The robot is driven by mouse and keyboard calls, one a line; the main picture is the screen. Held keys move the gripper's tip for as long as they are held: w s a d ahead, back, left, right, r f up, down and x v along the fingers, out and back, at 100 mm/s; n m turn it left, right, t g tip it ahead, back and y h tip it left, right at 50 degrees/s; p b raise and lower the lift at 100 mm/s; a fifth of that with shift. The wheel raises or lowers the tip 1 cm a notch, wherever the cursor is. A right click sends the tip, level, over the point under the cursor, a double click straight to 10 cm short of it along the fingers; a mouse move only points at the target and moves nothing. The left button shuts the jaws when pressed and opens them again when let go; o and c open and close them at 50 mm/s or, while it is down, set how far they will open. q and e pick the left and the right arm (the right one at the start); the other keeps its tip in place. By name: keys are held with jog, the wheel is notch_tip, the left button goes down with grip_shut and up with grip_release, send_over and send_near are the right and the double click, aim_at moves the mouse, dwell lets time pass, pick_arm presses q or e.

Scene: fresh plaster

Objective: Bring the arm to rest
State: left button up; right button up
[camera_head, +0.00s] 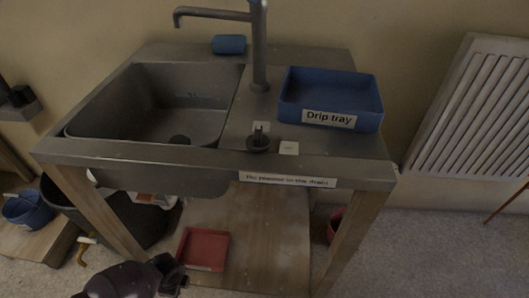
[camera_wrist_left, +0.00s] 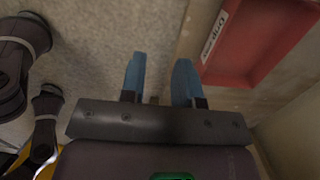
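My left arm (camera_head: 135,280) comes in at the bottom left of the head view, in front of the sink unit and low by the red tray (camera_head: 203,249). Its fingers cannot be made out there. In the left wrist view my left gripper (camera_wrist_left: 159,72) shows two blue fingers standing apart with nothing between them. The red tray (camera_wrist_left: 262,40), with a white label partly read as "Drip", is beyond and to the right of the fingers, apart from them. My right gripper is in neither view.
A metal sink unit (camera_head: 215,155) on wooden legs fills the middle. On it are a blue drip tray (camera_head: 331,99), a blue sponge (camera_head: 229,44), a tap (camera_head: 259,50) and a dark plug-like piece (camera_head: 259,139). A blue bucket (camera_head: 27,208) stands left. A radiator (camera_head: 470,110) is at right.

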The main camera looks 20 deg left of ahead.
pick_arm(q)
jog(key=s+d+r+n+t+h, duration=0.15)
jog(key=s+r+n+t, duration=0.25)
jog(key=s+r, duration=0.6)
jog(key=s+d+r+n+t+h, duration=0.1)
jog(key=s+d+r+n+t, duration=0.1)
jog(key=r, duration=0.7)
jog(key=s+d+r+n+t+h, duration=0.1)
jog(key=s+d+r+n+t, duration=0.15)
jog(key=r, duration=0.75)
jog(key=shift+d+f+n+t+y, duration=0.6)
jog(key=shift+d+n+y, duration=0.25)
jog(key=shift+d+n, duration=1.5)
notch_tip(320, 180, up, 10)
jog(key=n+t+p, duration=0.1)
jog(key=p, duration=1.3)
jog(key=shift+w+a+r+y+p, duration=0.15)
jog(key=shift+w+r+y+p, duration=0.1)
jog(key=shift+y+p, duration=0.05)
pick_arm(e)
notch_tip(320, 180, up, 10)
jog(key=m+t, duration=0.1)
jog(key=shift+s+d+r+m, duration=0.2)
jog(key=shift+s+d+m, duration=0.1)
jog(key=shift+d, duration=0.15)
